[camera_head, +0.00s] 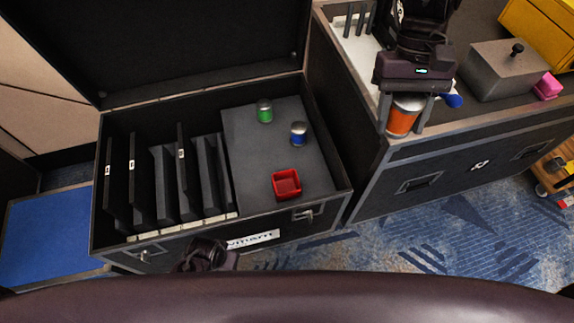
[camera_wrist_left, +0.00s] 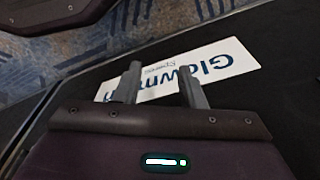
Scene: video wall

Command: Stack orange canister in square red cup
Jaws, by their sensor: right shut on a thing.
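My right gripper (camera_head: 403,112) is shut on the orange canister (camera_head: 402,116), with one finger on each side of it. The canister is upright at the left front edge of the right case; I cannot tell whether it touches the surface. The square red cup (camera_head: 286,184) sits empty on the grey panel inside the open case, to the left and nearer. My left gripper (camera_head: 205,256) is low in front of the open case. In the left wrist view its fingers (camera_wrist_left: 160,84) are apart with nothing between them, facing a white label.
A green canister (camera_head: 264,111) and a blue canister (camera_head: 298,133) stand behind the red cup on the grey panel (camera_head: 245,150). Black dividers fill the case's left half. A blue object (camera_head: 453,100), a grey box (camera_head: 503,70) and a pink block (camera_head: 547,86) lie right of my right gripper.

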